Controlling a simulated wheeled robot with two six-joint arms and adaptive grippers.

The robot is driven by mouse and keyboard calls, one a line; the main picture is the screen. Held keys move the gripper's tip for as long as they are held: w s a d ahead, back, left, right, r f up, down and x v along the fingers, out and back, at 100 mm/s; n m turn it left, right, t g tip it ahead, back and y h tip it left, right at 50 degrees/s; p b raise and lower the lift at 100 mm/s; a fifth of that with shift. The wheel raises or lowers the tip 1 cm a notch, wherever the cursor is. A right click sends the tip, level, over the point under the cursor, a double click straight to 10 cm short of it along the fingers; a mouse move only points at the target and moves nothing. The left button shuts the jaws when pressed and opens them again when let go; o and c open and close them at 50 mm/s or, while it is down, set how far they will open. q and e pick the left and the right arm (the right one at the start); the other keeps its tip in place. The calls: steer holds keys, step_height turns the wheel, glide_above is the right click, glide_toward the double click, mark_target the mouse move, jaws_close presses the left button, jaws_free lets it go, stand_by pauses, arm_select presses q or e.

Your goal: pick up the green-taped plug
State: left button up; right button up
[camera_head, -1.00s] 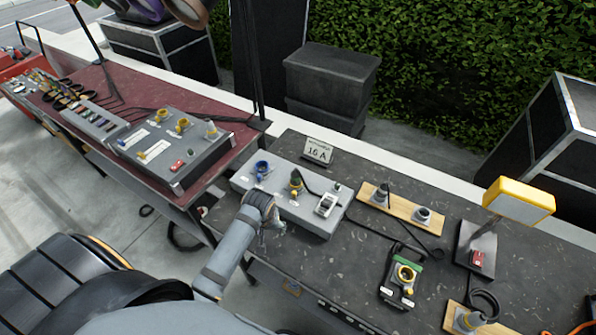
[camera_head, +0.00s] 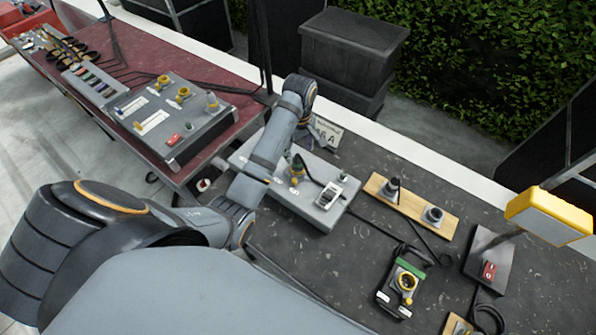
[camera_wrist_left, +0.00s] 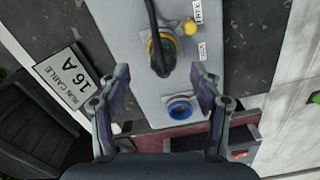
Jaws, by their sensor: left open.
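A dark plug with a yellow ring and a cable (camera_head: 297,167) stands on the grey socket box (camera_head: 322,222), and greenish colour shows on it. In the left wrist view the plug (camera_wrist_left: 160,52) is upright in a socket, ahead of my fingers; I cannot make out green tape there. My left gripper (camera_wrist_left: 160,72) is open and empty, its fingers apart above the box on either side of the line to the plug. In the head view my left arm reaches over the box, partly hiding the gripper (camera_head: 303,130). My right gripper is not in view.
A blue socket (camera_wrist_left: 182,108) sits close to the plug. A wooden strip with dark connectors (camera_head: 412,205), a green-edged box with a yellow socket (camera_head: 408,278) and a yellow lamp (camera_head: 550,215) are to the right.

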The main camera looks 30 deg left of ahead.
mark_target(298, 162)
arm_select(q)
steer(key=shift+f+p, duration=0.85)
steer(key=shift+f, duration=0.1)
steer(key=f, duration=0.2)
steer(key=f+p, duration=0.1)
steer(key=shift+s+f, duration=0.25)
steer(key=shift+s, duration=0.05)
steer(key=shift+w+f, duration=0.1)
steer(key=shift+f, duration=0.1)
steer(key=c, duration=1.3)
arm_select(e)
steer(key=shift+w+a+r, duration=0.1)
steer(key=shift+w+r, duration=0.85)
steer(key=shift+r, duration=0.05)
